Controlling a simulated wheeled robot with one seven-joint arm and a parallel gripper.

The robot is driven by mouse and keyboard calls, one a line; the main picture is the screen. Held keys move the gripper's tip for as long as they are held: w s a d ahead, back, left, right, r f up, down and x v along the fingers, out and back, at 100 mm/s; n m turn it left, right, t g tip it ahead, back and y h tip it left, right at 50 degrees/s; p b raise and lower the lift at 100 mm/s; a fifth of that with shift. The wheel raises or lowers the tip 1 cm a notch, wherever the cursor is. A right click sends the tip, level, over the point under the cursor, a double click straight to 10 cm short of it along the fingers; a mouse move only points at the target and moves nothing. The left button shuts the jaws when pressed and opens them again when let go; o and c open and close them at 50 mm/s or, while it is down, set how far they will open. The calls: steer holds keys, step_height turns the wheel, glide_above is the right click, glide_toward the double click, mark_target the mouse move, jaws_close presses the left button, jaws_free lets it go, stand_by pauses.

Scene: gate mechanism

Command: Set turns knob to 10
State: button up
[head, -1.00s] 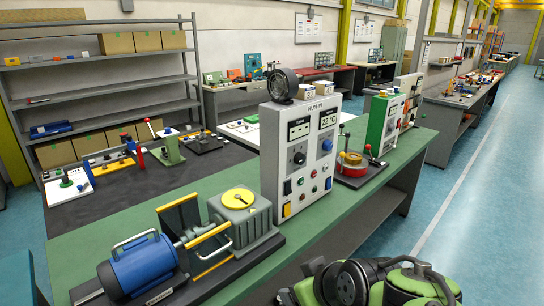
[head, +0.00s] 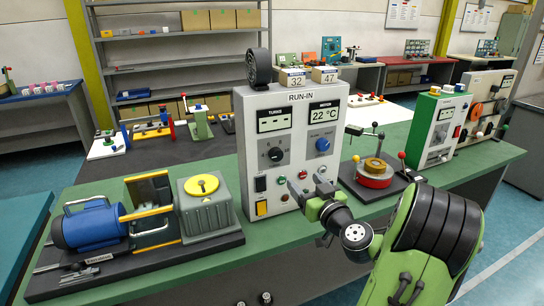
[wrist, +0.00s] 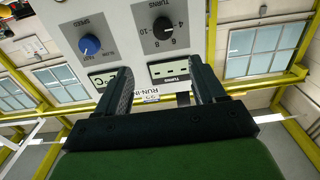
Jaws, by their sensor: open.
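The black turns knob (head: 275,154) is on the left of the front of the white RUN-IN cabinet (head: 296,112). It shows upside down in the wrist view (wrist: 162,27), with a dial marked 4, 6, 8 and 10; I cannot tell exactly where it points. The TURNS display (head: 274,120) above it shows dashes. My gripper (head: 311,187) is open and empty, in front of the cabinet, lower than the knob and to its right. In the wrist view, the gripper's two fingers (wrist: 163,86) are spread apart, and the knob appears beyond them.
A blue speed knob (head: 322,144) is right of the turns knob, with buttons and switches below. A blue motor (head: 90,226) and grey gearbox (head: 206,203) stand left of the cabinet. A red turntable device (head: 374,175) stands right.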

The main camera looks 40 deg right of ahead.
mark_target(278, 155)
steer(key=p+x, duration=0.1)
steer(key=x, duration=0.4)
steer(key=p+x, duration=0.2)
steer(key=x, duration=0.2)
steer(key=p+x, duration=0.2)
steer(key=x, duration=0.3)
steer(key=shift+w+a+r, duration=0.15)
steer(key=shift+w+a, duration=0.15)
steer(key=shift+w, duration=0.1)
steer(key=shift+w+d, duration=0.15)
steer(key=shift+w, duration=0.25)
steer(key=c, duration=1)
